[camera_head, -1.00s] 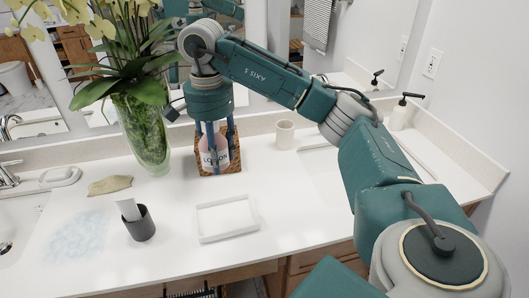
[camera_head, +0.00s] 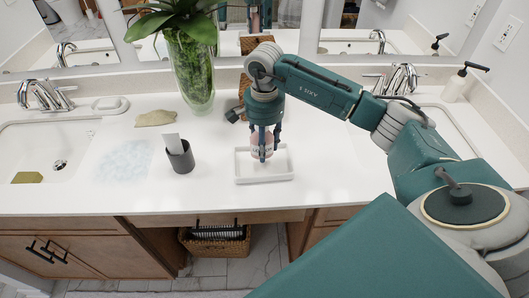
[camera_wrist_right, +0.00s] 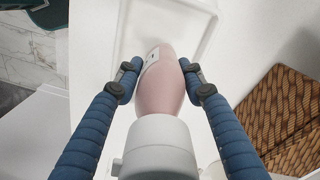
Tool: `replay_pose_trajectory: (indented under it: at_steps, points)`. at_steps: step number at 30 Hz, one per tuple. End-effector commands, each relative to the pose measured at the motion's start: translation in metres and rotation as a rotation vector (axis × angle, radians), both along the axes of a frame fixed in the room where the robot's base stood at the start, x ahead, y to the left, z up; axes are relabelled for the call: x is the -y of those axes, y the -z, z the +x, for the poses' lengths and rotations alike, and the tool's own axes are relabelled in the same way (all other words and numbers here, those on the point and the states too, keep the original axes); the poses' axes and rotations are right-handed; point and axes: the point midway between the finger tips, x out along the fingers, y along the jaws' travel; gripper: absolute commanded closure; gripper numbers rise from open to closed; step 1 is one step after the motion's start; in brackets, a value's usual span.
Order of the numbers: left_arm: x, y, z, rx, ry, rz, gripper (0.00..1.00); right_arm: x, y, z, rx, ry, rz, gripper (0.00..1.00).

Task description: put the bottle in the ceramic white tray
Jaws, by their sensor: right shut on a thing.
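The bottle (camera_head: 262,148) is pink with a white top and a white label. My right gripper (camera_head: 264,153) is shut on it, with a finger on either side, and holds it upright over the white ceramic tray. The bottle also shows in the right wrist view (camera_wrist_right: 160,95), between the two blue fingers (camera_wrist_right: 159,88). The tray (camera_head: 264,181) is a shallow white rectangle on the counter. Whether the bottle's base touches the tray floor I cannot tell. My left gripper is not in view.
A dark cup (camera_head: 180,160) with a white tube stands left of the tray. A green glass vase (camera_head: 190,75) with a plant and a woven basket (camera_wrist_right: 290,115) are behind. Sinks lie at both sides. A folded cloth (camera_head: 155,118) lies at the back left.

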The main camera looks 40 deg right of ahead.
Motion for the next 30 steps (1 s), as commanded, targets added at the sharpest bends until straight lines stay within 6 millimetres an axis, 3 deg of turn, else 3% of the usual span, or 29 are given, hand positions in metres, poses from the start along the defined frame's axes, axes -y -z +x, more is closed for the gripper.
replay_pose_trajectory:
  at_steps: [8,20,21,23,24,30]
  points:
    - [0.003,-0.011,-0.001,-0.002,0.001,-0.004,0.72,0.0,0.036,-0.001,-0.002,0.001,0.001,1.0]
    - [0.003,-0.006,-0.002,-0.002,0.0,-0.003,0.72,0.0,0.043,0.0,0.0,0.0,0.0,1.0]
    - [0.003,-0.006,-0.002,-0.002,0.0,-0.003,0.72,0.0,0.044,-0.001,-0.002,0.0,-0.001,0.59]
    - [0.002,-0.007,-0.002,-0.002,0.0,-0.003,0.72,0.0,0.043,-0.001,-0.002,0.0,-0.001,0.47]
    - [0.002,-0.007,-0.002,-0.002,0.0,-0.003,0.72,0.0,0.043,-0.001,-0.002,0.0,-0.001,0.42]
    - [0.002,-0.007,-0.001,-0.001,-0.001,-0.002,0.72,0.0,0.043,-0.001,-0.002,0.0,-0.001,0.42]
